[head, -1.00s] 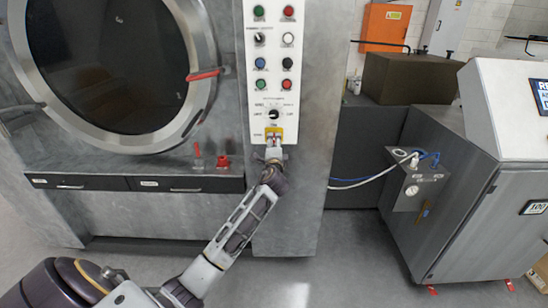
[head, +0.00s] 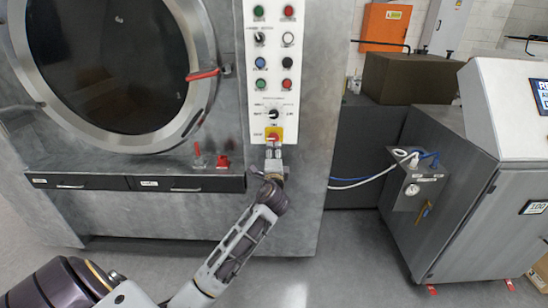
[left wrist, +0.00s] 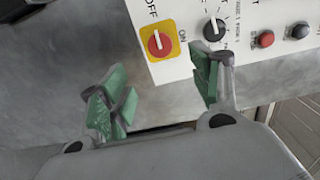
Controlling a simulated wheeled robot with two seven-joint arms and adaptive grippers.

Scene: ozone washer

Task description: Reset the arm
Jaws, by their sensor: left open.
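My left gripper (head: 273,152) is in front of the lower end of the washer's white control panel (head: 276,95), just below the red rotary switch on a yellow plate (head: 274,135). In the left wrist view the two green-padded fingers (left wrist: 165,95) stand wide apart and hold nothing. The red switch (left wrist: 159,43) shows beyond them, between the ON and OFF labels, apart from both fingers. A black selector knob (left wrist: 214,29) is beside it, behind the right finger's tip. My right gripper is in neither view.
The washer's round door (head: 115,65) with a red handle (head: 202,75) is left of the panel. Drawers (head: 135,183) and small red valves (head: 222,161) are below it. A grey cabinet (head: 465,190) stands at the right. The floor between is clear.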

